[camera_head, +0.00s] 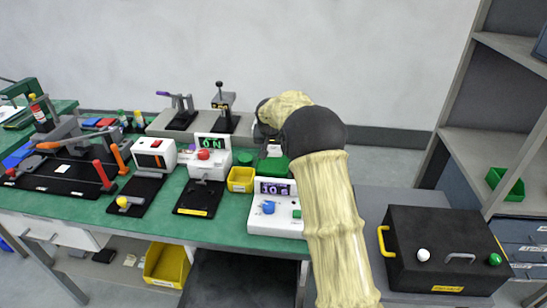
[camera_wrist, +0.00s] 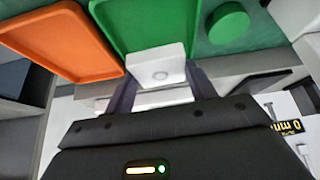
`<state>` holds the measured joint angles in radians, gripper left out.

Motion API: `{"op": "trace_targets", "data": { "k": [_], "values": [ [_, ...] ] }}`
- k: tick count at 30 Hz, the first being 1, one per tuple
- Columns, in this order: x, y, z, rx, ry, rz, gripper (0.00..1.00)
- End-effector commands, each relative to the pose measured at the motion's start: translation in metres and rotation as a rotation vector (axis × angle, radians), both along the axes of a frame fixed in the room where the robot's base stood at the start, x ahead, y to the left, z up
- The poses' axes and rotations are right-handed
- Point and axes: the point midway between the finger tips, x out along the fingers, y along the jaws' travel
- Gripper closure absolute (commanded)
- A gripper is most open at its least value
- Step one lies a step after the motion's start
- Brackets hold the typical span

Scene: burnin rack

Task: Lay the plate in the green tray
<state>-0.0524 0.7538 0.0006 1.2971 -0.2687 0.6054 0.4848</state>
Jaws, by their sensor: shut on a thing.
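In the wrist view my gripper (camera_wrist: 160,83) is shut on a small white plate (camera_wrist: 161,62) with a faint round mark. The plate overlaps the near part of the green tray (camera_wrist: 150,25) in that view. I cannot tell whether it touches the tray or hangs above it. The orange tray (camera_wrist: 58,42) lies to the left of the green one.
A green disc (camera_wrist: 228,22) stands right of the green tray. The head view shows a white timer box (camera_head: 275,222), a yellow bin (camera_head: 241,179) and a white "ON" device (camera_head: 207,160) left of my arm. A black case (camera_head: 440,245) sits at the right.

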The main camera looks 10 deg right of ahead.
Motion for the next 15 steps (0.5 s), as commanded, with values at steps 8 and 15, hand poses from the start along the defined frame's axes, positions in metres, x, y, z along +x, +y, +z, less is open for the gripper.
{"op": "trace_targets", "data": {
  "k": [8, 15],
  "values": [
    [-0.001, -0.002, -0.043, 0.000, 0.003, -0.001, 0.70],
    [0.000, -0.002, -0.046, 0.000, 0.000, -0.001, 0.70]
  ]
}}
